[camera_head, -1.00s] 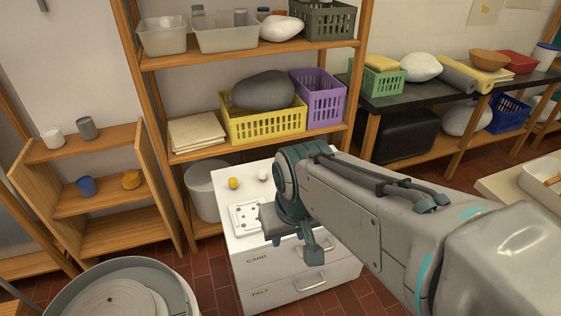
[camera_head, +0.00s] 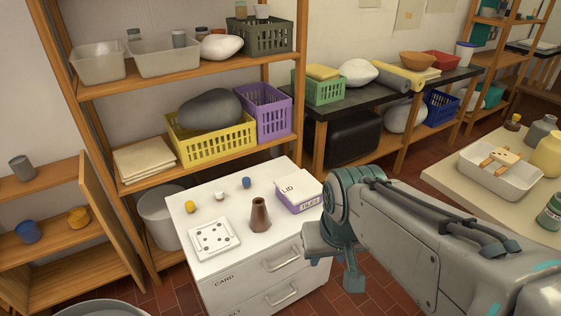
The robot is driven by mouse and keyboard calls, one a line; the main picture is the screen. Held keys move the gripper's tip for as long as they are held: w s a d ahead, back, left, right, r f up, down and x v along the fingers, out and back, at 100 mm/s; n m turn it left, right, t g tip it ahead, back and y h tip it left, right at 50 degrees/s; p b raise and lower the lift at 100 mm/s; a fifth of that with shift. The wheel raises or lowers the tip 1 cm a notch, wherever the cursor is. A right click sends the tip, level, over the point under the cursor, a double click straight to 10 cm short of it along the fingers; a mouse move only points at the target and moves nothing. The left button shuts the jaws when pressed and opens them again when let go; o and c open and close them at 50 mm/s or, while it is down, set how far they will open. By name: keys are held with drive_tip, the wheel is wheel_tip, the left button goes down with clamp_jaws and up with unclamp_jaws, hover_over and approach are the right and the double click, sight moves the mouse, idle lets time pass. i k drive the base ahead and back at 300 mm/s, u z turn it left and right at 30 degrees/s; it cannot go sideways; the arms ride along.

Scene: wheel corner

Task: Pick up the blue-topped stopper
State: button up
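The blue-topped stopper (camera_head: 246,182) stands on the white drawer cabinet (camera_head: 204,268), towards the back of its top. A yellow-topped stopper (camera_head: 190,206) and a white-topped one (camera_head: 220,194) stand to its left. My gripper (camera_head: 335,262) is at the cabinet's right front side, to the right of and nearer than the stopper, and apart from it.
On the cabinet top are a brown tapered vessel (camera_head: 260,214), a white plate with holes (camera_head: 214,239) and a lidded box (camera_head: 298,193). Wooden shelves (camera_head: 190,74) stand close behind. A table with a white tray (camera_head: 498,174) is at the right.

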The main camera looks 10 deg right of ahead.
sight(247, 181)
drive_tip(key=z, duration=1.1)
drive_tip(key=i, duration=0.9)
drive_tip(key=u, duration=1.75)
drive_tip(key=i, duration=0.5)
drive_tip(key=u, duration=0.05)
